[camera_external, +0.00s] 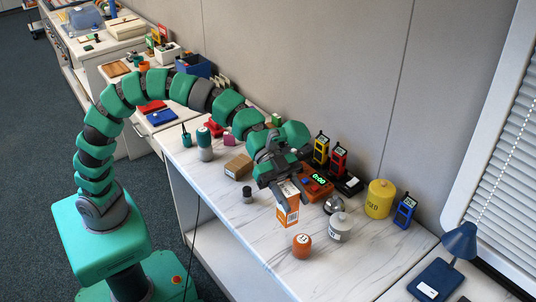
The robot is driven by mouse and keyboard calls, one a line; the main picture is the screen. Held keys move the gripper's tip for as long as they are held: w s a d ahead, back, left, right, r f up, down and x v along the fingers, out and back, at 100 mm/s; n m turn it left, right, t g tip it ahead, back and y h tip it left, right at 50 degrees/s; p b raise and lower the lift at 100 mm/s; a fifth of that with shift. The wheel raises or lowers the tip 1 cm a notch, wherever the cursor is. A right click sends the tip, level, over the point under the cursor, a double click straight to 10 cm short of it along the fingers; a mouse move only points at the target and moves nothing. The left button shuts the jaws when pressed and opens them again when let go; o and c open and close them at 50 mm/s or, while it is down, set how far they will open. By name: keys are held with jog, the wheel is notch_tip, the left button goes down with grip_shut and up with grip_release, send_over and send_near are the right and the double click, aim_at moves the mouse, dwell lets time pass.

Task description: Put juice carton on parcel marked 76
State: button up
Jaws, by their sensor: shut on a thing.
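An orange and white carton (288,212), which looks like the juice carton, is between the jaws of my gripper (282,184). My gripper is shut on it from above and hides its top. The carton hangs roughly upright over the front part of the marble counter; I cannot tell whether its base touches the top. A small brown parcel (238,167) lies on the counter to the left of my gripper, behind a small dark grey cylinder. Its marking is too small to read, so I cannot tell if it says 76.
The dark grey cylinder (247,195), an orange round pot (302,245) and a white lidded jar (340,227) stand near the carton. An orange clock (317,184) and a yellow canister (379,199) stand farther right. The counter's front right is bare.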

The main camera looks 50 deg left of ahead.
jog(key=w+a+b, duration=0.1)
jog(key=w+a, duration=0.5)
jog(key=a, duration=0.5)
jog(key=w+a, duration=0.5)
jog(key=a, duration=0.5)
jog(key=a+n+t, duration=0.1)
jog(key=a+t, duration=0.1)
jog(key=a, duration=1.7)
notch_tip(320, 180, down, 13)
jog(key=b, duration=0.3)
jog(key=shift+w+a, duration=0.3)
jog(key=shift+a, duration=0.15)
jog(key=shift+f, duration=0.15)
jog(key=o, duration=1.1)
